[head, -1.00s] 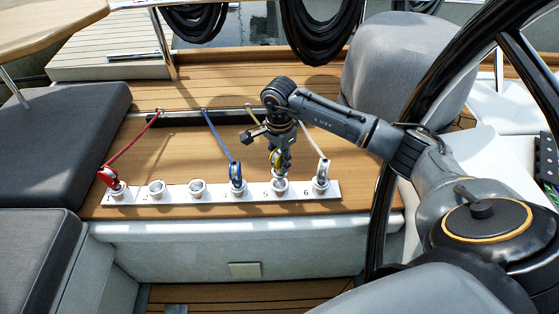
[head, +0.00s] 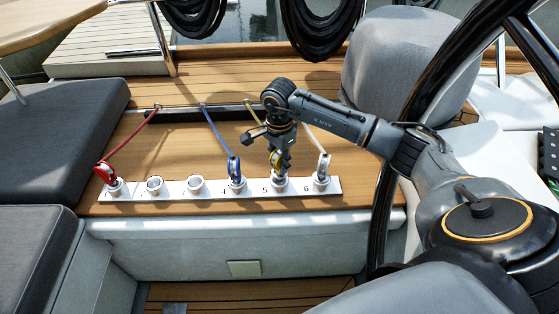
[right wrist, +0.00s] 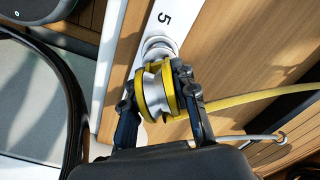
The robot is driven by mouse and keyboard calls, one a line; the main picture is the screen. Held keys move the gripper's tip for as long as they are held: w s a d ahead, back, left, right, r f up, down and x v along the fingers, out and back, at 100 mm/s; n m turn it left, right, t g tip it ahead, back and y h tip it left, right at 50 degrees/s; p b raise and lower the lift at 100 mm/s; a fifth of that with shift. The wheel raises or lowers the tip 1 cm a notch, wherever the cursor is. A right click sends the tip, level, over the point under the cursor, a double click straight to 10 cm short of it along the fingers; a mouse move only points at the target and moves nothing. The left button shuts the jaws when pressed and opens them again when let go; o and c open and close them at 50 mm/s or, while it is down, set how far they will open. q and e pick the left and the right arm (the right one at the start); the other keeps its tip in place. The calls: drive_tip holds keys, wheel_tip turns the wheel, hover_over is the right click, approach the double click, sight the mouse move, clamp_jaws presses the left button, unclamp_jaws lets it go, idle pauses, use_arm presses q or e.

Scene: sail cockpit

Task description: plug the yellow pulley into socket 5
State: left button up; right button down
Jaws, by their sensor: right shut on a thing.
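The yellow pulley (head: 275,159), with a silver sheave, is between the fingers of my right gripper (head: 278,172), which is shut on it. It also shows in the right wrist view (right wrist: 158,88), between the two dark fingers. Socket 5 (head: 280,185) is directly under the pulley, and its ring (right wrist: 160,46) shows at the pulley's far side by the printed 5. The pulley's lower end is at the socket; how deep it sits is hidden. A yellow rope (right wrist: 247,98) runs from the pulley. My left gripper is not in view.
The white socket strip (head: 216,197) lies on the wooden bench. A red pulley (head: 105,173), a blue pulley (head: 234,171) and a white pulley (head: 323,167) stand at sockets 1, 4 and 6. Sockets 2 (head: 154,186) and 3 (head: 195,186) are empty. A dark steering wheel (head: 385,210) rises at right.

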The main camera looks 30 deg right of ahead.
sight(279, 152)
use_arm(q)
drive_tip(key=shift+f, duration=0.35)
use_arm(e)
drive_tip(key=shift+f, duration=0.4)
use_arm(q)
drive_tip(key=shift+b, duration=0.35)
use_arm(e)
drive_tip(key=shift+f, duration=0.1)
drive_tip(key=shift+f+b, duration=0.3)
drive_tip(key=shift+f, duration=0.1)
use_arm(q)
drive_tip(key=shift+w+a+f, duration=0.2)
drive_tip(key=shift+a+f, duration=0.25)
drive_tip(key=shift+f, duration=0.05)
use_arm(e)
drive_tip(key=shift+f, duration=0.1)
use_arm(q)
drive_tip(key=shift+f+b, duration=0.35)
drive_tip(key=shift+b, duration=0.1)
use_arm(e)
drive_tip(key=shift+f, duration=0.4)
drive_tip(key=c, duration=1)
unclamp_jaws()
drive_tip(key=shift+r, duration=0.1)
wheel_tip(279, 152, up, 8)
drive_tip(key=shift+f, duration=0.1)
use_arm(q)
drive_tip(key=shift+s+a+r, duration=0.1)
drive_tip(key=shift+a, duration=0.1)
